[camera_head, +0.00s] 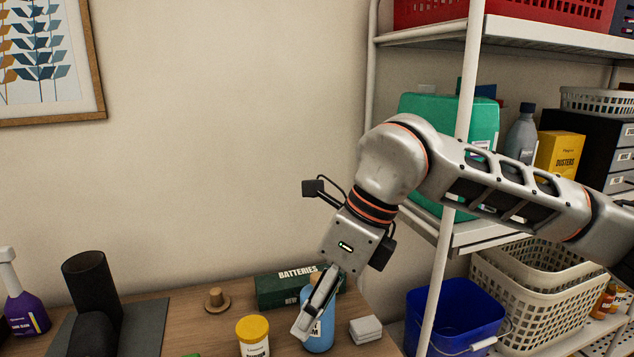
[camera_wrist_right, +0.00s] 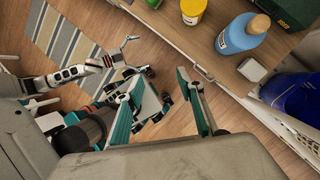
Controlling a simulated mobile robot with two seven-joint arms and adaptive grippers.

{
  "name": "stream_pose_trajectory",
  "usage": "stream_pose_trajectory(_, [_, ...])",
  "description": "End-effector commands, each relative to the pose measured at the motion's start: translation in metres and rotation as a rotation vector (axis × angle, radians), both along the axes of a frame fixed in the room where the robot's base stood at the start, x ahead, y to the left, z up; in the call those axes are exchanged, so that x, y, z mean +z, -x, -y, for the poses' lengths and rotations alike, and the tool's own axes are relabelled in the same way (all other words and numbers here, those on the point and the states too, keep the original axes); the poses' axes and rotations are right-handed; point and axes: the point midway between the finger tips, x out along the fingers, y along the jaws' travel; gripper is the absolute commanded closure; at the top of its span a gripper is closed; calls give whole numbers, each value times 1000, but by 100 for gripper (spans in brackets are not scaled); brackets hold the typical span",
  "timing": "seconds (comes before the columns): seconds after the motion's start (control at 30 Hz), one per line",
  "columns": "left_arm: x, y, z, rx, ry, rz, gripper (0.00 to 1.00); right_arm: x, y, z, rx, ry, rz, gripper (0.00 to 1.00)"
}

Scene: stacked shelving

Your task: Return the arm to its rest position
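My right arm comes in from the right in the head view and bends down at the wrist. My right gripper (camera_head: 303,333) hangs before the table and covers part of a blue bottle (camera_head: 321,332). In the right wrist view, its two fingers (camera_wrist_right: 157,76) stand apart with nothing between them. The blue bottle (camera_wrist_right: 240,34) is clear of them there. My left arm (camera_wrist_right: 65,76) shows small at the left of the wrist view, away from the table; its finger opening is too small to tell. The head view does not show it.
The wooden table (camera_head: 200,312) bears a yellow-lidded jar (camera_head: 253,335), a batteries box (camera_head: 280,288) and a light block (camera_head: 365,329). A shelf rack (camera_head: 440,270) stands close behind the right arm, with a blue bucket (camera_head: 455,318).

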Motion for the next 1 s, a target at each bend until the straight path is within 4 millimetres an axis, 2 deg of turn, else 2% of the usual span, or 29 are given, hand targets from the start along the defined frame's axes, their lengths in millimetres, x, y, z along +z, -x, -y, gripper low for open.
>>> stream_pose_trajectory(0.1, [2, -3, 0, 1, 0, 5, 0, -14, 22, -24, 44, -106, -97, 62])
stream_pose_trajectory(0.3, [4, -5, 0, 1, 1, 11, 0, -19, 67, -71, 100, -363, -308, 62])
stream_pose_trajectory(0.43, [1, 0, 0, 1, 1, 2, 0, -6, 93, -99, 95, -588, -484, 62])
stream_pose_trajectory(0.57, [-1, 0, 0, 1, 0, -1, 0, 15, 103, -116, 44, -817, -658, 62])
stream_pose_trajectory(0.67, [-2, 1, 0, 1, 0, -3, 0, 31, 98, -120, -27, -991, -791, 62])
stream_pose_trajectory(0.8, [-3, 1, -1, 1, -2, -5, 0, 46, 75, -113, -175, -1226, -970, 62])
stream_pose_trajectory(0.9, [-3, 1, -1, 1, -2, -5, 0, 46, 49, -99, -315, -1382, -1094, 62])
stream_pose_trajectory(1.0, [-2, 1, 0, 0, -1, -4, 0, 34, 19, -78, -483, -1525, -1209, 62])
